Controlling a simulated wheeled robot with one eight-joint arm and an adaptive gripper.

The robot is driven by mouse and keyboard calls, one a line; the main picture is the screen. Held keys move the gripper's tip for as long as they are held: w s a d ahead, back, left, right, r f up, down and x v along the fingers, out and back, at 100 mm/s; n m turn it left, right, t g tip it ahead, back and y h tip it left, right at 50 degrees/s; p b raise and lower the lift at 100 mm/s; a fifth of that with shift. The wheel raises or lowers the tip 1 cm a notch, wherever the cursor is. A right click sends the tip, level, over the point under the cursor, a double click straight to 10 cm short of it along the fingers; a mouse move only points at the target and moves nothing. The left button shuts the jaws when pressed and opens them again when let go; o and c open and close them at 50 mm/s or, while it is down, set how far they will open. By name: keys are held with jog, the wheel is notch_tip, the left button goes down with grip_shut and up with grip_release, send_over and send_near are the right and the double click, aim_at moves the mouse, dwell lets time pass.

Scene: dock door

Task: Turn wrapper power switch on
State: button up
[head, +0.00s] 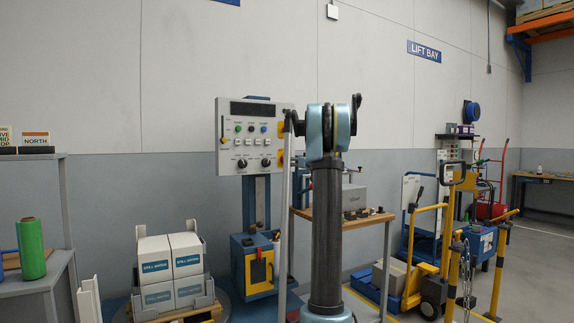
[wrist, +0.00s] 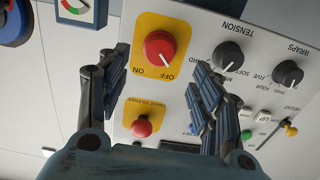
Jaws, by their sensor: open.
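The wrapper's control panel (head: 232,151) stands behind my arm in the head view. In the wrist view its face (wrist: 205,45) appears upside down. The red power switch knob (wrist: 160,48) sits on a yellow plate marked OFF and ON. Its white mark appears to point toward OFF. My gripper (wrist: 161,60) is open, with one finger on each side of the knob's plate in the picture. Nothing is between the fingers, and contact with the knob is not visible. My arm hides the gripper in the head view.
A red push button (wrist: 142,127) on a second yellow plate lies close to the switch, between my fingers in the picture. Black tension (wrist: 229,56) and wraps (wrist: 288,73) knobs are to the right. A wooden workbench (head: 303,212) stands right of the wrapper column.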

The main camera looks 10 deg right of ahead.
jog(key=x, duration=0.8)
jog(key=shift+w, duration=0.2)
jog(key=shift+f, duration=0.1)
jog(key=c, duration=1.1)
